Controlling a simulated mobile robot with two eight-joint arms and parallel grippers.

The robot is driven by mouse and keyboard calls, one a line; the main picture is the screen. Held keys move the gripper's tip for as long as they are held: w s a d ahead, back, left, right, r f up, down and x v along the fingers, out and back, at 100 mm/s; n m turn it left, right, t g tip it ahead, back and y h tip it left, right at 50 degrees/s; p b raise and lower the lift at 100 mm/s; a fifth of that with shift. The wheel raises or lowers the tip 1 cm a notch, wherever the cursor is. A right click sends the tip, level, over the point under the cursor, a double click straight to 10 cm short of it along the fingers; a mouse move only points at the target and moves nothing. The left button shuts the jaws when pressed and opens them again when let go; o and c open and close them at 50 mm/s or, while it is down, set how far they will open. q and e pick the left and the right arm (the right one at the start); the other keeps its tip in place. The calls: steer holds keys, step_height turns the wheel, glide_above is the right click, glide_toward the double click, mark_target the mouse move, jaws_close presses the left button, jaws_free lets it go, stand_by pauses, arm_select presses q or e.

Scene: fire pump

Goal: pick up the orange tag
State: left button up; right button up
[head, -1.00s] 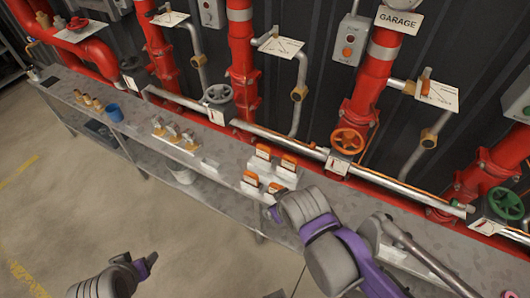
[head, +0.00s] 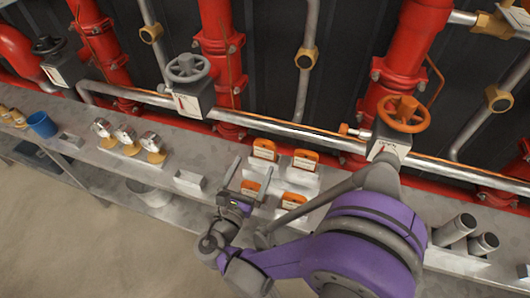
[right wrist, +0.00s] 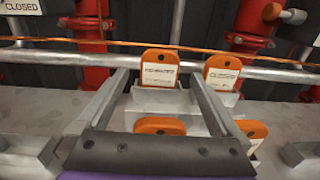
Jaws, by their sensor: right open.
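Several orange tags stand upright in pale holders on the grey shelf. In the head view, two stand at the back, a back left tag (head: 264,149) and a back right tag (head: 305,159). Two stand in front, a front left tag (head: 250,188) and a front right tag (head: 293,200). My right gripper (head: 250,170) is open, its fingers pointing toward the wall around the front left tag. In the right wrist view, the front left tag (right wrist: 160,126) is low between the spread fingers, and the back left tag (right wrist: 159,69) is beyond them. I see no contact. My left gripper is out of view.
An orange valve wheel (head: 402,113) and a long silver pipe (head: 300,133) run close behind the tags. Gauges (head: 127,136), a small empty holder (head: 188,181) and a blue cup (head: 41,124) are to the left. Grey cylinders (head: 458,226) stand to the right.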

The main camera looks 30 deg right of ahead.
mark_target(264, 146)
steer(key=x, duration=0.3)
steer(key=shift+w+d+r, duration=0.1)
steer(key=shift+d, duration=0.3)
steer(key=b+x, duration=0.1)
steer(key=x, duration=0.5)
steer(key=shift+a, duration=0.1)
steer(key=c, duration=1.1)
